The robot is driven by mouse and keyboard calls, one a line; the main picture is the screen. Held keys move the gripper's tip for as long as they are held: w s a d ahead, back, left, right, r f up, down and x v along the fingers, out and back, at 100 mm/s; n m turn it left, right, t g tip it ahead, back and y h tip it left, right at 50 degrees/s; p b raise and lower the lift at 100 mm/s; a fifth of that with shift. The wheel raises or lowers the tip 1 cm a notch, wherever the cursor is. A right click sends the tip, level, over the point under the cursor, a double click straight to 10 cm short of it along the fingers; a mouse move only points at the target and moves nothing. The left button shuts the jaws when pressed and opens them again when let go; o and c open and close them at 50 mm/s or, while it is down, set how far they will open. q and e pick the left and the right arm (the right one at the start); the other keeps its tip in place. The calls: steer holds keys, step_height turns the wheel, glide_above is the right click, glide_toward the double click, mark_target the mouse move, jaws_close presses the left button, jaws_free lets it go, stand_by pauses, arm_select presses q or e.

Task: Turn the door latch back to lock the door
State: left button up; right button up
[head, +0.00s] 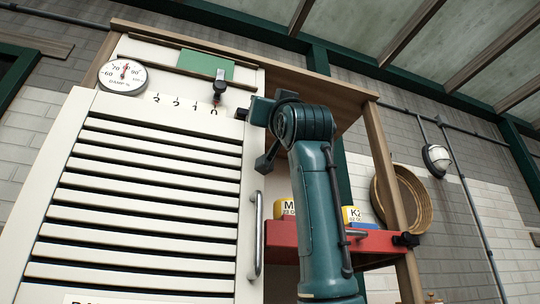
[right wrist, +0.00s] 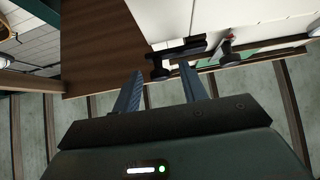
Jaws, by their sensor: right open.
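The white slatted door (head: 150,200) fills the left of the head view and looks closed, with a vertical metal handle (head: 256,235) on its right edge. A small dark latch (head: 241,114) sits at the door's top right corner, mostly hidden by my right gripper. In the right wrist view the latch (right wrist: 183,49) is a dark bar with a knob at its left end. My right gripper (head: 262,136) is open at the door's upper right edge. In the right wrist view its fingertips (right wrist: 160,71) stand either side of the knob; contact cannot be told. My left gripper is out of view.
Above the door are a round dial (head: 122,76), a green plate (head: 205,65) and a dark slider knob (head: 219,86) over a number scale.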

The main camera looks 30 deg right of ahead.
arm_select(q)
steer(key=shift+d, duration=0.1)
arm_select(e)
steer(key=shift+c, duration=0.5)
jaws_close()
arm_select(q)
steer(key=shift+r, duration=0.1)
arm_select(e)
steer(key=shift+m, duration=0.4)
arm_select(q)
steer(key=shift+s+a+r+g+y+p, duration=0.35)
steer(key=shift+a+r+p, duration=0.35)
steer(key=shift+p, duration=2.15)
arm_select(e)
steer(key=a+f+m+g+h, duration=0.2)
steer(key=m+g+h, duration=0.3)
steer(key=m+g, duration=0.3)
steer(key=w+a+f+m+g+h, duration=0.1)
steer(key=a+m+g+h, duration=0.2)
steer(key=m, duration=1.3)
steer(key=shift+f+g+h, duration=0.35)
steer(key=shift+g+h, duration=0.65)
steer(key=shift+g, duration=1.4)
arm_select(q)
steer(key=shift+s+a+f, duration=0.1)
arm_select(e)
steer(key=shift+w+a+m, duration=0.15)
steer(key=shift+w+m, duration=0.05)
steer(key=shift+m, duration=0.4)
